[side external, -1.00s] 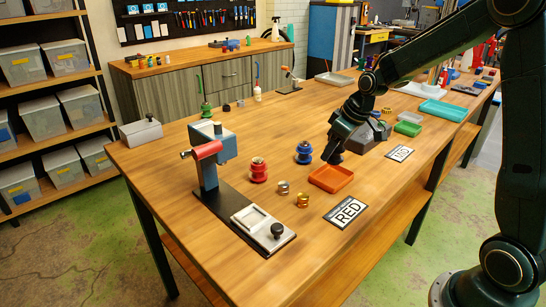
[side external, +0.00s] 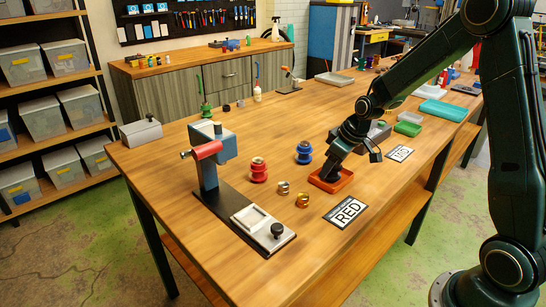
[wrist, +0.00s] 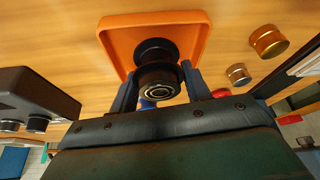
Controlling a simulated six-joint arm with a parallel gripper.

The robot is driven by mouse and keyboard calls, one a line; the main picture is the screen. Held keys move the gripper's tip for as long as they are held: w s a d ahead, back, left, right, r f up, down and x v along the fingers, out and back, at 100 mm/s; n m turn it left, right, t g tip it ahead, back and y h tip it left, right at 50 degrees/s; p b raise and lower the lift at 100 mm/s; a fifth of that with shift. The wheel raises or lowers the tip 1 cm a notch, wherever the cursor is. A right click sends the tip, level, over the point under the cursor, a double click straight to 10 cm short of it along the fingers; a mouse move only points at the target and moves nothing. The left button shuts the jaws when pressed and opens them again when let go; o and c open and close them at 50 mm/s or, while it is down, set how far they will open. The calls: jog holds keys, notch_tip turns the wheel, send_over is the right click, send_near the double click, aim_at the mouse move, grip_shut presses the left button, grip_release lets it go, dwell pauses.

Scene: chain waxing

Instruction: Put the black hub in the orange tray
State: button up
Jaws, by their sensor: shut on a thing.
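The orange tray (side external: 347,184) lies on the wooden table, and it also shows in the wrist view (wrist: 112,40). My gripper (side external: 328,177) reaches down inside the tray's outline. In the wrist view, its two blue-grey fingers (wrist: 159,82) are shut on the black hub (wrist: 155,50), one on each side. The hub is over the tray. I cannot tell whether it touches the tray floor. In the side view, the hub is hidden or merges with the dark gripper.
Gold (side external: 303,200) and silver (side external: 283,187) small parts stand left of the tray. A dark grey block (wrist: 40,97) is close beside my gripper in the wrist view.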

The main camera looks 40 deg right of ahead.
jog(key=o, duration=0.9)
jog(key=shift+c, duration=0.2)
jog(key=v, duration=1.2)
jog(key=shift+r, duration=0.1)
jog(key=s+a+r+m, duration=0.1)
jog(key=s+a+r, duration=0.2)
jog(key=s+a, duration=0.3)
jog(key=s+a+r+m+t, duration=0.1)
jog(key=s+a+r, duration=0.2)
jog(key=s, duration=1.2)
jog(key=shift+a+h, duration=0.4)
jog(key=shift+a, duration=1.45)
